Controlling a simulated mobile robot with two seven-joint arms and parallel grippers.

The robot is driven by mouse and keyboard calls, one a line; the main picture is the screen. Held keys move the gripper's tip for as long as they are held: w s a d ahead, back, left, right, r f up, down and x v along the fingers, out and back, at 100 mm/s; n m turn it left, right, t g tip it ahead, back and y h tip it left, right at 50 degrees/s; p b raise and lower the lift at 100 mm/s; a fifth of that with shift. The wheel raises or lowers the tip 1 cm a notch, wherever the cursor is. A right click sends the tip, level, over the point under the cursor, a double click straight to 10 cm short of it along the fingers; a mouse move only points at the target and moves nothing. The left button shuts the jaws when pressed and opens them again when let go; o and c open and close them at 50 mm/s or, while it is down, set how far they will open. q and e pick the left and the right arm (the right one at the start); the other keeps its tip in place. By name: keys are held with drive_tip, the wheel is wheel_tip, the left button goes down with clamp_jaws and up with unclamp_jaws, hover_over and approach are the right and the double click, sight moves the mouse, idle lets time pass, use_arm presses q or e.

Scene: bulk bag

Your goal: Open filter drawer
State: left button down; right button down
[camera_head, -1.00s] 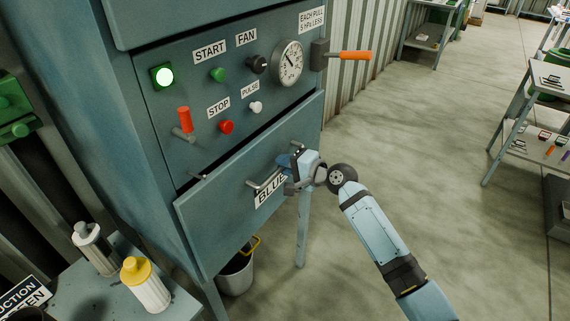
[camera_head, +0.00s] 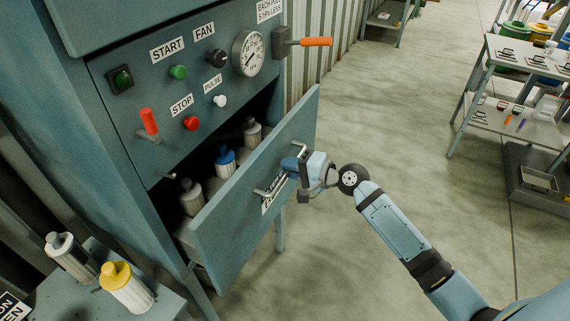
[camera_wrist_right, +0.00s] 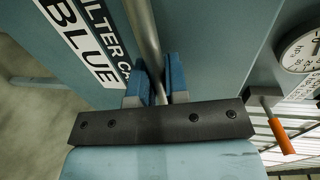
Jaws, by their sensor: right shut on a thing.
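The filter drawer (camera_head: 255,190) is a blue-grey front pulled partly out of the cabinet. Inside it stand a filter with a blue cap (camera_head: 225,160) and grey-capped filters (camera_head: 191,197) (camera_head: 252,132). My right gripper (camera_head: 292,165) is at the drawer's bar handle (camera_head: 270,186). In the right wrist view the blue fingers (camera_wrist_right: 158,82) are shut around the metal handle bar (camera_wrist_right: 143,35), beside a label reading "BLUE" (camera_wrist_right: 80,40). The gripper partly hides the handle and label in the head view. My left gripper is not in view.
The panel above the drawer has buttons, a gauge (camera_head: 249,53), an orange-handled lever (camera_head: 315,42) and a red-handled lever (camera_head: 149,122). A side table (camera_head: 90,300) at lower left holds a yellow-capped filter (camera_head: 126,288) and a grey-capped one (camera_head: 72,256). Floor to the right is clear up to a shelf table (camera_head: 510,125).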

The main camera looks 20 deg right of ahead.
drive_tip(key=c, duration=1.1)
unclamp_jaws()
drive_tip(key=b+v, duration=0.1)
drive_tip(key=v, duration=1.2)
drive_tip(key=shift+s+d+r+b, duration=0.1)
drive_tip(key=shift+s+d+b, duration=0.1)
drive_tip(key=shift+s+b, duration=0.15)
